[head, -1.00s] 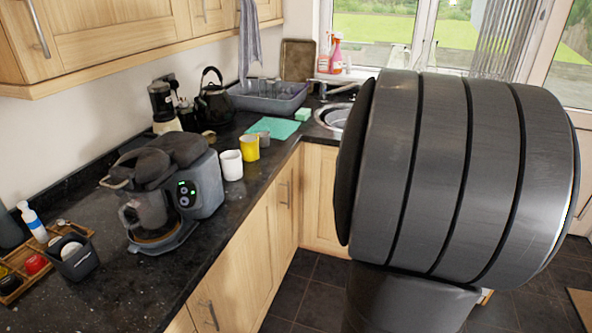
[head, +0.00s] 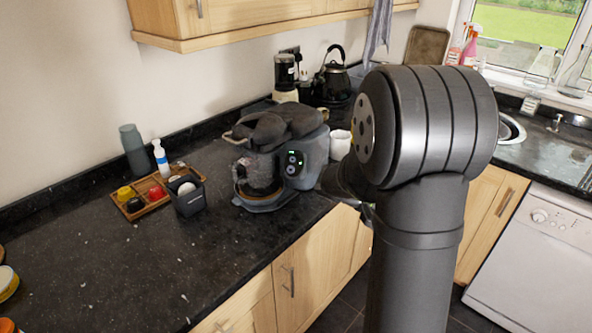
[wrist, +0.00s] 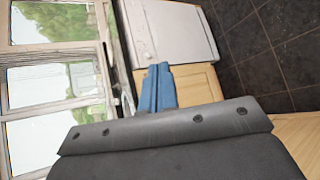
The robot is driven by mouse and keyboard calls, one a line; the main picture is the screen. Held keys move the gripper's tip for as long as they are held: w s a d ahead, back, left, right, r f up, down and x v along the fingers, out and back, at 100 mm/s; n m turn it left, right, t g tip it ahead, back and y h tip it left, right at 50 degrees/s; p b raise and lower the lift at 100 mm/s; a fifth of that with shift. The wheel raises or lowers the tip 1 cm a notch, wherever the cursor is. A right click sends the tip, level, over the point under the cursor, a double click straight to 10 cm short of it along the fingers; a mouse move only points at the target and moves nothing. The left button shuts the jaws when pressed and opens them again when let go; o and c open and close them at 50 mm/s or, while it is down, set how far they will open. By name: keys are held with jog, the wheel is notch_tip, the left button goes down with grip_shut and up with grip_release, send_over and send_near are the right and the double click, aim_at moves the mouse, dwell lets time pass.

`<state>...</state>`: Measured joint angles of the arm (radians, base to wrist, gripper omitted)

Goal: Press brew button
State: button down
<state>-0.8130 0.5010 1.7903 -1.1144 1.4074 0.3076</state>
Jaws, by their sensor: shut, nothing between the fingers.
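The coffee machine (head: 312,152) stands on the dark counter, grey with a black top. Its black front panel (head: 292,162) shows green lit marks and round buttons; I cannot tell which is the brew button. A dark carafe (head: 258,174) sits in the machine's left part. My gripper (wrist: 158,68) shows as two blue fingers, shut together and empty, in the wrist view. In the head view my arm hides it. The wrist view shows the window, white appliance and floor beyond the fingers, and no coffee machine.
A wooden tray (head: 133,210) with small pots and a dark caddy (head: 188,202) stand left of the machine. A white mug (head: 340,145) stands right of it, near my arm. A kettle (head: 333,78) stands behind. The counter's front left is mostly clear.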

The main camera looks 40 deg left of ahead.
aim_at(291, 169)
jog(key=s+a+r+n+t+y, duration=0.1)
jog(key=s+a+n+t+y, duration=0.1)
jog(key=a, duration=0.8)
jog(key=s+a+r+n+t+y, duration=0.2)
jog(key=s+a+t, duration=0.4)
jog(key=a, duration=0.5)
jog(key=s+a+r+n+t+y, duration=0.1)
jog(key=s+a+n+t+y, duration=0.3)
jog(key=s+a, duration=0.3)
jog(key=a+y, duration=0.1)
jog(key=a, duration=0.2)
jog(key=shift+a+r, duration=0.2)
jog(key=shift+r, duration=0.1)
jog(key=shift+w, duration=0.15)
jog(key=shift+w+a+f, duration=0.45)
jog(key=shift+w+f, duration=0.25)
jog(key=shift+w, duration=0.5)
jog(key=shift+w+a+f, duration=0.4)
jog(key=shift+w+f, duration=0.35)
jog(key=shift+w, duration=0.4)
jog(key=shift+w+a+f, duration=0.45)
jog(key=shift+w+f, duration=0.25)
jog(key=shift+w, duration=0.5)
jog(key=shift+w+a+f, duration=0.1)
jog(key=shift+w+f, duration=0.1)
jog(key=shift+w, duration=0.1)
